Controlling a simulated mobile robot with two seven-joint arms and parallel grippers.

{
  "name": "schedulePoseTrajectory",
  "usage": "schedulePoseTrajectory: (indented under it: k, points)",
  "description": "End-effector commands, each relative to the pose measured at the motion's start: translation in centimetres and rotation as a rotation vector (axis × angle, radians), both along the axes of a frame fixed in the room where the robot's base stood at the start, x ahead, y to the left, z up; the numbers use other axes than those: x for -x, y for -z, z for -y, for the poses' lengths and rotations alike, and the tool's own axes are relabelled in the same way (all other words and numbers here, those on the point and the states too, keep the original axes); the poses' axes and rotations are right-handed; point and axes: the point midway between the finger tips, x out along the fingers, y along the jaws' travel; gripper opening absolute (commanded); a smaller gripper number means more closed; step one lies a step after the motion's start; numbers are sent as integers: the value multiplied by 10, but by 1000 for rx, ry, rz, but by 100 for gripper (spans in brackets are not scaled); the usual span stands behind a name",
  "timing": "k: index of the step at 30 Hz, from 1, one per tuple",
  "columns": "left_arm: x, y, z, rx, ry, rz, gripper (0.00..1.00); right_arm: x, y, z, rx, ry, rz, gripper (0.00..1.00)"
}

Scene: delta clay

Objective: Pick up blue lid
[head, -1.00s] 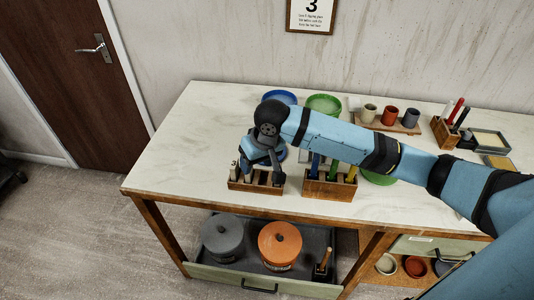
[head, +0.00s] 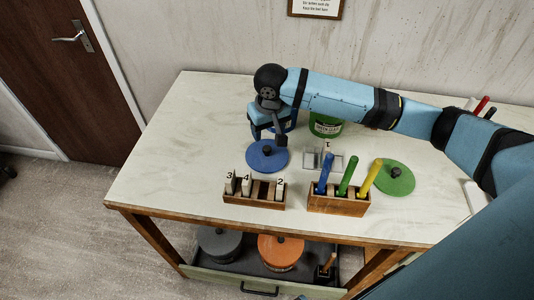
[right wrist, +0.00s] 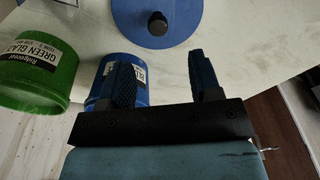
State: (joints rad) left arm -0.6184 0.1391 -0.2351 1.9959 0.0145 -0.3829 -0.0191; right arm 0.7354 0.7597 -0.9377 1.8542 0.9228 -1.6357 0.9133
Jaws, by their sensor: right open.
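The blue lid (head: 262,162) lies flat on the pale table, with a dark round knob (head: 267,149) on top. It also shows at the top of the right wrist view (right wrist: 185,22), cut by the frame edge, knob included. My right gripper (head: 268,137) is open and empty, above the table at the lid's back edge in the head view. In the right wrist view its two fingers (right wrist: 163,75) are spread apart, and the knob is beyond their tips. My left gripper is in neither view.
A blue pot (right wrist: 135,92) is close beside one finger, partly hidden. A green pot (head: 325,128) stands next to it. A block rack (head: 255,202), a pen holder (head: 338,205) and a green lid (head: 395,182) are nearby. The table's left side is clear.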

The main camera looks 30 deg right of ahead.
Motion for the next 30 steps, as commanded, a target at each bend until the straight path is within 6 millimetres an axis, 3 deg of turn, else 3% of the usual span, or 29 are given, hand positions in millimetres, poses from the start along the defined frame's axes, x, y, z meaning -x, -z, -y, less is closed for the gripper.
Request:
schedulePoseTrajectory:
  k: [3, 11, 19, 29, 30]
  points:
    - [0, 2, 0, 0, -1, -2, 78, -3, 21, 1, 1, 0, 0, 58]
    - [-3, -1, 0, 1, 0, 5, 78, -4, 41, 1, 0, 0, 1, 58]
    - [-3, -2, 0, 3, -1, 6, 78, -6, 80, 2, 0, 0, 1, 58]
    - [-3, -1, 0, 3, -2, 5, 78, -6, 88, 2, 0, -1, 2, 58]
    - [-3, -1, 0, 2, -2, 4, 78, -6, 88, 2, 0, -1, 2, 51]
